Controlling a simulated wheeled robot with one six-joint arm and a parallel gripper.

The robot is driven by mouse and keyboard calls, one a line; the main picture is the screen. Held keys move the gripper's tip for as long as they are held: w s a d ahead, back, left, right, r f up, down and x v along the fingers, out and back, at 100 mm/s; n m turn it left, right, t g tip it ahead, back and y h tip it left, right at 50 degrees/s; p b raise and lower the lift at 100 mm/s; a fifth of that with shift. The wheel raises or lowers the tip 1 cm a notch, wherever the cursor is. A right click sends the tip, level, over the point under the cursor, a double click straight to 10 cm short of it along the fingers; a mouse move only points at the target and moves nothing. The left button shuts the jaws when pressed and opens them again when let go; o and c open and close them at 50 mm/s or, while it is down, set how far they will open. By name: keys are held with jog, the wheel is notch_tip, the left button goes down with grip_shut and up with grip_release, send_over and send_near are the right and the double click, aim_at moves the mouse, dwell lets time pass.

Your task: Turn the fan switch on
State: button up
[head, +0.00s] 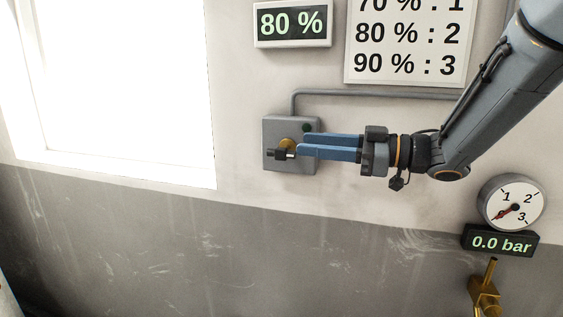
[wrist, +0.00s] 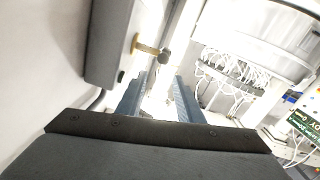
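The fan switch is a grey wall box (head: 306,128) with a brass collar and a dark lever (head: 276,153) that lies roughly sideways and has a pale tip. A dark green lamp (head: 307,128) sits at its upper right; it looks unlit. My gripper (head: 302,143) has two blue fingers, parted and empty, reaching in from the right with their tips close to the lever. In the wrist view the lever's dark end (wrist: 165,57) on its brass stem (wrist: 146,49) shows just past the fingertips (wrist: 160,76), not between them. I cannot tell whether anything touches.
A display reading 80 % (head: 291,23) and a chart sign (head: 405,45) hang above. A conduit (head: 370,94) runs from the box to the right. A gauge (head: 512,203), a 0.0 bar display (head: 500,241) and a brass valve (head: 486,296) are at lower right. A bright window (head: 120,90) is left.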

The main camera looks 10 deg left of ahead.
aim_at(279, 153)
jog(key=shift+n+g, duration=0.3)
jog(key=shift+g, duration=0.2)
jog(key=a+f, duration=0.1)
jog(key=a, duration=0.1)
jog(key=w+a, duration=0.1)
jog(key=a, duration=0.2)
jog(key=a+f, duration=0.1)
jog(key=a, duration=0.2)
jog(key=shift+w+a+f+p, duration=0.1)
jog(key=shift+w+f+p, duration=0.1)
jog(key=shift+f+p, duration=0.15)
grip_shut()
jog(key=shift+f, duration=0.1)
